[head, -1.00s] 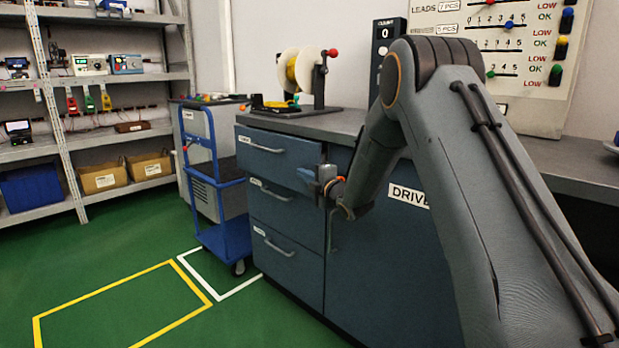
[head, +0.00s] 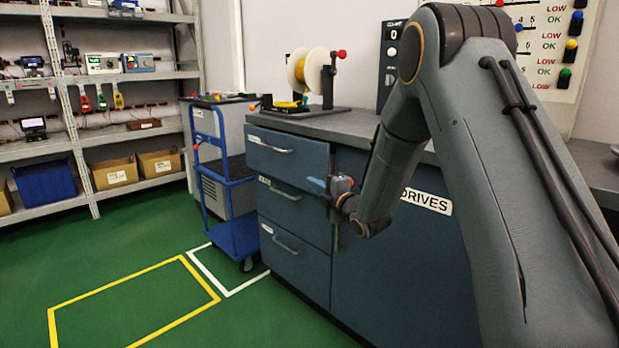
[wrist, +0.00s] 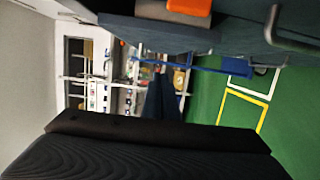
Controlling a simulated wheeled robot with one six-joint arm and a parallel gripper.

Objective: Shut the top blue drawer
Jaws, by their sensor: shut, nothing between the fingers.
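The top blue drawer (head: 287,158) is the uppermost of three in the blue cabinet, with a grey bar handle (head: 270,146) across its front. It appears to stand slightly proud of the drawer below; how far is hard to tell. My gripper (head: 317,185) is shut and empty, just below the right end of the top drawer front, near the top of the middle drawer (head: 290,205). I cannot tell whether it touches.
A blue trolley (head: 233,230) stands left of the cabinet. A spool stand (head: 313,75) sits on the countertop (head: 355,125). Shelving (head: 85,140) lines the far left. The green floor (head: 140,265) in front of the drawers is clear, with yellow and white markings.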

